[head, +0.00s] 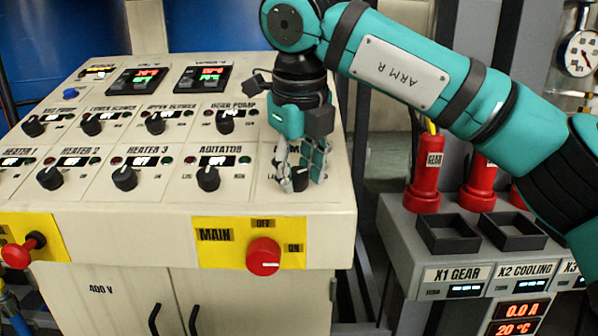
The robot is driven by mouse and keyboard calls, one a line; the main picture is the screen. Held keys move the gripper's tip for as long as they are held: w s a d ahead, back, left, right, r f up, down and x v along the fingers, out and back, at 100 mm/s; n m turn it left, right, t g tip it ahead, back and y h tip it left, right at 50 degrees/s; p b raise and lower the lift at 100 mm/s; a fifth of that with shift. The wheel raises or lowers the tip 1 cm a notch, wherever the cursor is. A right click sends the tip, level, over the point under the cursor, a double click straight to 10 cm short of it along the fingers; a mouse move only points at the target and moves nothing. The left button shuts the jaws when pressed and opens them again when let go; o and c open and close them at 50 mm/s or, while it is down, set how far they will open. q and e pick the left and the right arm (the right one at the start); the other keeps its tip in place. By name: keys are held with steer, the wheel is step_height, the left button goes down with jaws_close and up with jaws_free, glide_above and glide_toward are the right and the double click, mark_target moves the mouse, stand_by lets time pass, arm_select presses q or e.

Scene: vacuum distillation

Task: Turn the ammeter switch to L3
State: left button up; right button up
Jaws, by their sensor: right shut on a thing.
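My right gripper (301,181) points down at the right end of the lower row of knobs on the sloped control panel (150,198). Its fingers are shut on a dark rotary knob, the ammeter switch (300,180), which shows only partly between them. The fingers and wrist hide most of the label above the knob, so its setting cannot be read. My left gripper is not in view.
Left of the gripper stand the agitator knob (208,178) and heater knobs (125,177), with blower and pump knobs above. A red main switch (263,256) sits on the front face. At right, a grey unit (400,235) carries red cylinders (427,172) and black trays (447,234).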

steer(key=shift+r, duration=0.15)
steer(key=o, duration=1.1)
steer(key=shift+o, duration=0.2)
steer(key=v, duration=1.1)
steer(key=shift+r, duration=0.4)
steer(key=shift+s, duration=0.1)
